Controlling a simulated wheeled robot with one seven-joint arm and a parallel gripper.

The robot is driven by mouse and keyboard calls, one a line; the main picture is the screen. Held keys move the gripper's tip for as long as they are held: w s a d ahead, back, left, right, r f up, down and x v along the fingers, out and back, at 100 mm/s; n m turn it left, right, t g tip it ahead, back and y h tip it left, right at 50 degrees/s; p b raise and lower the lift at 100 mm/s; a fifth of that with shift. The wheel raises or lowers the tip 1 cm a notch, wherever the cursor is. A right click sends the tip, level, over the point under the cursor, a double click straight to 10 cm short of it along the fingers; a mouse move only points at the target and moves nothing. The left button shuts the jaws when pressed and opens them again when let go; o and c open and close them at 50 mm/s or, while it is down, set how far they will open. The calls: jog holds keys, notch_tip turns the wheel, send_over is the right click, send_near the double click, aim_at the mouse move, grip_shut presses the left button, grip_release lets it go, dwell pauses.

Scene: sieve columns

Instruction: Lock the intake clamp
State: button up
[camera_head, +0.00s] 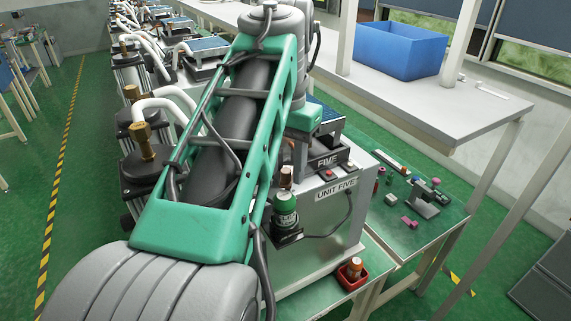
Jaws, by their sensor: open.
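The machine labelled UNIT FIVE (351,212) stands in the middle, partly covered by my green and grey arm. On its left side are dark cylinders with brass fittings (146,142) and white hoses (165,104). I cannot make out the intake clamp or whether it is locked; my arm hides much of the unit's top. A green-capped bottle (285,209) sits in a holder on the unit's front. My gripper's fingers are not visible; the arm's far end drops behind its own link.
A green side table (392,235) carries small coloured parts and a grey block. A bench (420,105) with a blue crate (400,49) is behind. The floor at left is clear.

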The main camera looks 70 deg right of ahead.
aim_at(286, 171)
notch_tip(286, 171, up, 8)
jog(key=shift+f, duration=0.1)
dwell(0.4)
